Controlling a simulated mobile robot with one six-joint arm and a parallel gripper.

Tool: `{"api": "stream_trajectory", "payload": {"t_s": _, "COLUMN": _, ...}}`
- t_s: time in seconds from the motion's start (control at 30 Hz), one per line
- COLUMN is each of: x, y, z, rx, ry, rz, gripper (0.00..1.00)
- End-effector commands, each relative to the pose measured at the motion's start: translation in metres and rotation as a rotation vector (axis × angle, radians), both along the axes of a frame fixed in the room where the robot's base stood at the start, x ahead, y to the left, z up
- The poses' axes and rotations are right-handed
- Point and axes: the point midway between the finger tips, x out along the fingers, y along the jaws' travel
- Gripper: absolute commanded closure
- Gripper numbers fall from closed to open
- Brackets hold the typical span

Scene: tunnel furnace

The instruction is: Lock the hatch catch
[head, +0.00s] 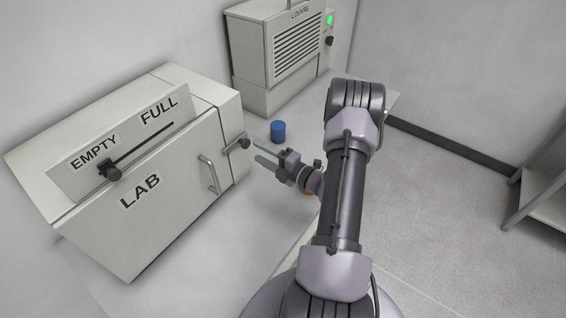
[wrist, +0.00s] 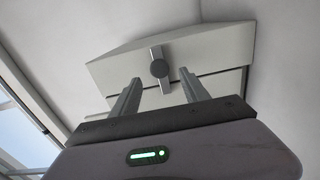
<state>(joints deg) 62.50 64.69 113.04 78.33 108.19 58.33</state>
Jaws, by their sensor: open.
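The hatch catch (head: 235,146) is a short grey bar with a round dark knob at the right end of the hatch front on the pale box marked LAB (head: 140,190). In the wrist view the catch (wrist: 159,69) stands nearly upright, its knob in the middle, crossing the seam between two pale panels. My gripper (head: 258,152) is open and empty, just right of the catch. In the wrist view its two fingers point at the catch, one on each side in the picture; no contact is visible. The hatch's bar handle (head: 208,175) is left of the catch.
A dark slider knob (head: 110,173) sits at the EMPTY end of a slot on the box. A blue cylinder (head: 278,131) stands on the bench behind my gripper. A louvred unit (head: 290,55) with a green light stands at the back. A shelf (head: 540,190) is far right.

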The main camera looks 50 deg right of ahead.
Motion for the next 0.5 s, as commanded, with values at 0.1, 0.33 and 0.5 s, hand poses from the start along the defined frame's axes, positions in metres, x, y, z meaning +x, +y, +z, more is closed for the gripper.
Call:
{"api": "stream_trajectory", "payload": {"t_s": 0.1, "x": -0.039, "y": -0.005, "z": 0.001, "rx": 0.003, "ry": 0.000, "rz": -0.008, "gripper": 0.47}}
{"api": "stream_trajectory", "payload": {"t_s": 0.33, "x": -0.094, "y": -0.009, "z": 0.001, "rx": 0.001, "ry": -0.001, "rz": -0.004, "gripper": 0.47}}
{"api": "stream_trajectory", "payload": {"t_s": 0.5, "x": -0.106, "y": -0.008, "z": 0.000, "rx": 0.001, "ry": 0.000, "rz": 0.000, "gripper": 0.47}}
